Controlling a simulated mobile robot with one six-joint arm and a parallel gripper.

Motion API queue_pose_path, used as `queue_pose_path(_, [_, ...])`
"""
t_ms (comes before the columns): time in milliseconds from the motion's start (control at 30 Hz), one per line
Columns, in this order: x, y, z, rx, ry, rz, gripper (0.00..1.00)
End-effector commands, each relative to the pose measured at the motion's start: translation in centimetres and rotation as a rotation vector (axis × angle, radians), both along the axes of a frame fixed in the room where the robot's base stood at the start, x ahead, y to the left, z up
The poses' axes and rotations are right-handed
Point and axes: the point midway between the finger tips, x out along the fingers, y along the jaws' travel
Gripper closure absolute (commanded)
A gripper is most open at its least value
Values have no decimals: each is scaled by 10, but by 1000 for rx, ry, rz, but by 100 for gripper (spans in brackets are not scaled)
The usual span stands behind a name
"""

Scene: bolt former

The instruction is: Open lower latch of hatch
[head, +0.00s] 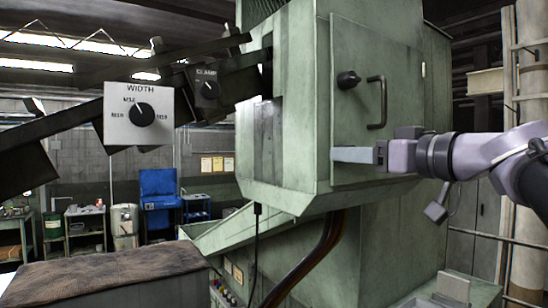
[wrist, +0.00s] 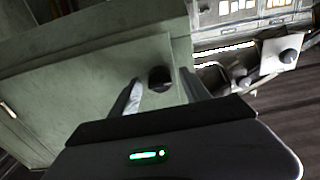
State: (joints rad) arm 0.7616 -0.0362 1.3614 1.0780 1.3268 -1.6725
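The grey-green hatch (head: 405,65) is closed on the front of the machine. It has a dark handle (head: 383,103) and a round black upper latch knob (head: 348,80) near its left edge. My gripper (head: 340,155) is at the hatch's lower left, well below the upper knob, and hides that part of the panel in the head view. In the wrist view, a round black knob (wrist: 160,78), apparently the lower latch, shows between the two separated fingers of my gripper (wrist: 158,92). I cannot tell whether the fingers touch it.
A WIDTH dial box (head: 145,114) and a CLAMP dial box (head: 208,87) hang on the dark chute left of the machine. A brown-covered surface (head: 110,268) is at the lower left. Dark hoses (head: 310,262) run below the hatch housing.

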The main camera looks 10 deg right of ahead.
Motion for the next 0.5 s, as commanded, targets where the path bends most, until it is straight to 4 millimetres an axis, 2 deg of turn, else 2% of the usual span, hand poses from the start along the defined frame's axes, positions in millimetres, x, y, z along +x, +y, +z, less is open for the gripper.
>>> queue_pose_path(33, [0,0,0,0,0,0,58])
queue_pose_path(200, [0,0,0,1,0,0,91])
queue_pose_path(267, [0,0,0,1,0,0,100])
queue_pose_path(433, [0,0,0,2,1,0,100])
queue_pose_path(500, [0,0,1,53,19,0,100])
